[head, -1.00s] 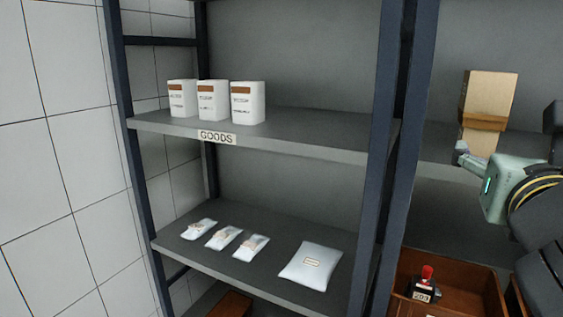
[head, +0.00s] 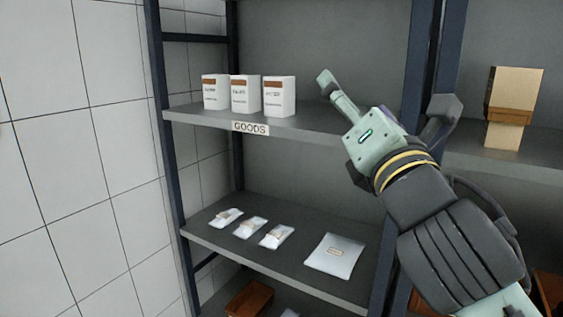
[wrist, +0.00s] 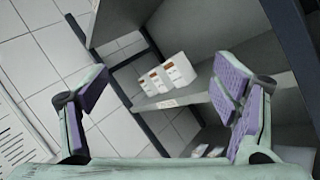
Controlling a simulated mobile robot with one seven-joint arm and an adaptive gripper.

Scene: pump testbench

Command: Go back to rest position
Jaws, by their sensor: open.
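My gripper (wrist: 158,108) is open and empty in the wrist view, its purple-padded fingers wide apart. In the head view my gripper (head: 385,105) is raised in front of the shelf unit, right of the white boxes and apart from them. Three white boxes (head: 245,94) with brown labels stand upright in a row on the upper shelf; they also show between my fingers in the wrist view (wrist: 165,78), farther off.
The upper shelf (head: 330,128) bears a GOODS label (head: 251,128). Several white packets (head: 334,256) lie on the lower shelf. A dark post (head: 420,100) stands behind my gripper. A cardboard box (head: 513,100) stands at right. A tiled wall (head: 80,150) is at left.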

